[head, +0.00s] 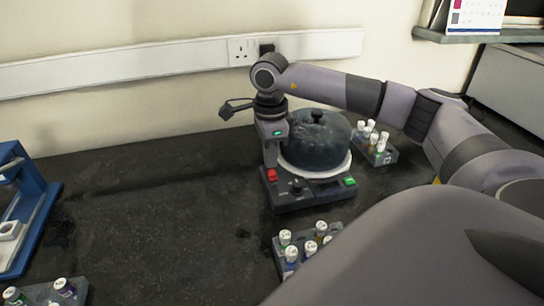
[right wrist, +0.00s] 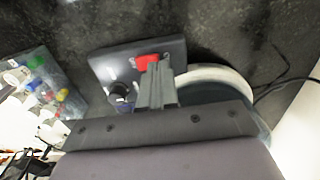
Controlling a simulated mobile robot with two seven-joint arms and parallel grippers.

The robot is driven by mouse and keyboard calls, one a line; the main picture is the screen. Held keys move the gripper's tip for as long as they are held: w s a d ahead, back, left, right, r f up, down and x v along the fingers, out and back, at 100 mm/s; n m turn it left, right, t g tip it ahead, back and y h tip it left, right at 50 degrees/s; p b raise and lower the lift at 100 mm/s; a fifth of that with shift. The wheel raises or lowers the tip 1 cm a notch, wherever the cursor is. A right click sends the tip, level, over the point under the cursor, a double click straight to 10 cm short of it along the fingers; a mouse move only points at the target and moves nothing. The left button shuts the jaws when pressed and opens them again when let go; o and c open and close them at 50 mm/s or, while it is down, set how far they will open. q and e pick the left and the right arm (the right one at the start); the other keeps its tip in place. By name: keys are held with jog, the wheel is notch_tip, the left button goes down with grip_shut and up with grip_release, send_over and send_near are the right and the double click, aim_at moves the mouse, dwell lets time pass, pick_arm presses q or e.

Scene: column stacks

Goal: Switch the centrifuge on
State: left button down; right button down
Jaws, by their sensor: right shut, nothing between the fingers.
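The centrifuge (head: 316,143) stands on the dark bench, with a dark domed lid, a pale rim and a grey base. On its front panel are a red switch (head: 271,175) at the left, a dark knob (head: 296,185) and a green part (head: 349,181) at the right. My right gripper (head: 270,164) points down, shut and empty, just over the red switch. In the right wrist view the closed fingertips (right wrist: 153,68) partly overlap the red switch (right wrist: 146,61); I cannot tell whether they touch it. The knob (right wrist: 118,92) is beside them. My left gripper is not in view.
A rack of capped tubes (head: 300,246) stands in front of the centrifuge, and another rack (head: 384,152) is at its right. A blue device (head: 40,214) and more tubes (head: 63,288) are at the far left. The bench left of the centrifuge is clear.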

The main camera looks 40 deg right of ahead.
aim_at(270, 171)
jog(key=shift+f+b, duration=0.5)
jog(key=shift+f, duration=0.3)
jog(key=shift+r, duration=0.15)
jog(key=shift+r+p, duration=2.05)
jog(key=shift+r, duration=0.4)
jog(key=shift+s+f, duration=0.1)
